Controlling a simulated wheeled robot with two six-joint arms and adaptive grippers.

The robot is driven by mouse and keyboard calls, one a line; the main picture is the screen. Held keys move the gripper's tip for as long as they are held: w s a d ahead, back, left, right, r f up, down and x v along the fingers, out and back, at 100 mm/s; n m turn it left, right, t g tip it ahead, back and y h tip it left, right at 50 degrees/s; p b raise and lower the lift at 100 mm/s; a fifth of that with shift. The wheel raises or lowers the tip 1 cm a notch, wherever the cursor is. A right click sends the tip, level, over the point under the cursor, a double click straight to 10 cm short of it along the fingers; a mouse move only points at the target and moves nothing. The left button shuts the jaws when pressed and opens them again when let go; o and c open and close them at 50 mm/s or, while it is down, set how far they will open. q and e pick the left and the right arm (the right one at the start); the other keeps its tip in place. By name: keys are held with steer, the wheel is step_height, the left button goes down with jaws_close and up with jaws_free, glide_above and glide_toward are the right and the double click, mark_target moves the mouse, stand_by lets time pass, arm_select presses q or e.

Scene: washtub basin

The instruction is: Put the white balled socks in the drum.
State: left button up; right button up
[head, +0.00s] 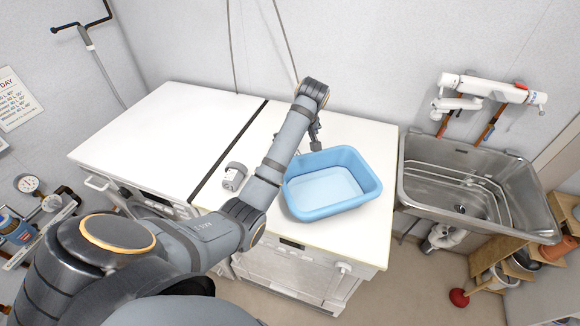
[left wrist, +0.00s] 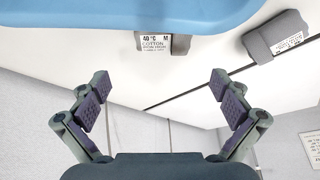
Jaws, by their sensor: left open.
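No white balled socks show in either view. No drum opening can be made out. My left gripper (head: 315,138) is over the white top by the back left edge of the blue basin (head: 333,207). In the left wrist view its two fingers (left wrist: 160,88) are spread apart with nothing between them. The basin's blue side (left wrist: 120,14) spans the top of that view, beyond the fingertips. The basin looks empty in the head view. My right gripper is not in view.
A grey labelled piece (head: 233,177) lies left of the basin, beside my forearm. The left wrist view shows two grey labelled pieces, one by the basin (left wrist: 166,42) and one apart (left wrist: 275,36). A steel sink (head: 420,187) stands right. The left white top (head: 165,140) is clear.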

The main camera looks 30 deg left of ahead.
arm_select(q)
steer(key=shift+w+f, duration=0.15)
steer(key=shift+f, duration=0.1)
steer(key=p+x, duration=0.1)
steer(key=x, duration=0.4)
steer(key=shift+a, duration=0.1)
steer(key=x, duration=0.1)
steer(key=p+x, duration=0.1)
steer(key=x, duration=0.1)
steer(key=s+x, duration=0.1)
steer(key=shift+f+p, duration=0.35)
steer(key=shift+f, duration=0.15)
steer(key=shift+w+f, duration=0.15)
steer(key=shift+f, duration=0.1)
steer(key=shift+r, duration=0.1)
steer(key=c, duration=1)
steer(key=shift+r, duration=0.1)
steer(key=shift+c, duration=0.2)
